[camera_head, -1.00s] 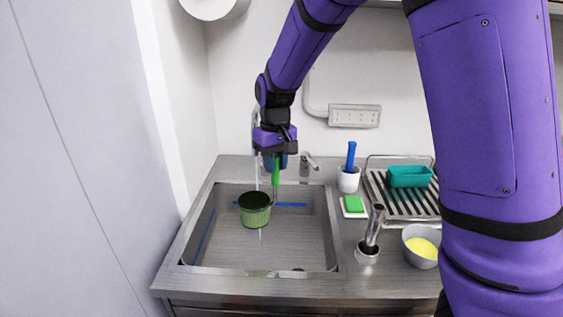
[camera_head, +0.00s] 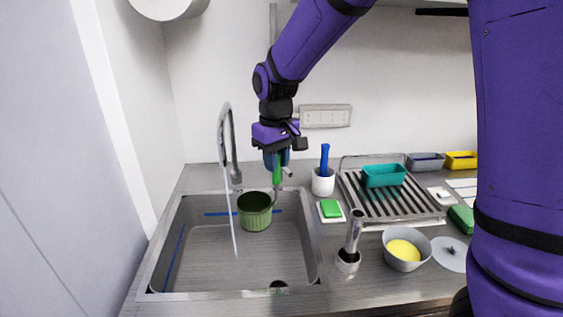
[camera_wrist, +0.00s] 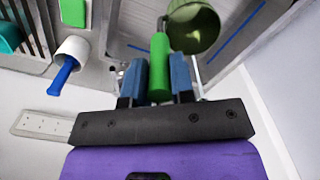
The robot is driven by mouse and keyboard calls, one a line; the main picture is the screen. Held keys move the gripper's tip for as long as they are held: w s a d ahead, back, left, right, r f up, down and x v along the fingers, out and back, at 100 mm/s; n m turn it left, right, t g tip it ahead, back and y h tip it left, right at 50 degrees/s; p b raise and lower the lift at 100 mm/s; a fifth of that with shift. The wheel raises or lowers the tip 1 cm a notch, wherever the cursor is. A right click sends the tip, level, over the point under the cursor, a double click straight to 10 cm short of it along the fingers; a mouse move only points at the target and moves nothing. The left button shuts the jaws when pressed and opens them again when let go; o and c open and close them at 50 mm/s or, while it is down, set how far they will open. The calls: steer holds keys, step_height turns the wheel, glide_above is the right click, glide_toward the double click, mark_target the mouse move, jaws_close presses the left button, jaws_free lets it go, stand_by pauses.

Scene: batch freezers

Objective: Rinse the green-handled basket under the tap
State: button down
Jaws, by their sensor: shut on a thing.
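My gripper (camera_head: 277,165) is shut on the green handle (camera_wrist: 159,62) of the basket, above the back right part of the sink. The round, dark green basket (camera_head: 255,216) hangs upright inside the sink (camera_head: 200,262). It also shows in the wrist view (camera_wrist: 196,30), beyond the fingertips. The tall curved tap (camera_head: 226,120) stands at the back of the sink. Its thin water stream (camera_head: 232,220) falls just left of the basket, apart from it in the head view. The basket's inside is dark.
Right of the sink stand a white cup with a blue handle (camera_head: 323,182), a green sponge (camera_head: 331,208), a metal scoop holder (camera_head: 348,260) and a bowl with yellow contents (camera_head: 390,257). A drying rack (camera_head: 395,212) holds a teal tub (camera_head: 384,176).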

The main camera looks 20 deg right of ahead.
steer(key=w+a+f, duration=0.2)
steer(key=w+a, duration=0.1)
steer(key=w, duration=0.7)
stand_by(0.4)
steer(key=shift+d, duration=0.2)
stand_by(0.5)
steer(key=shift+w+d, duration=0.1)
steer(key=shift+d, duration=0.35)
steer(key=shift+a, duration=0.6)
steer(key=shift+s, duration=0.2)
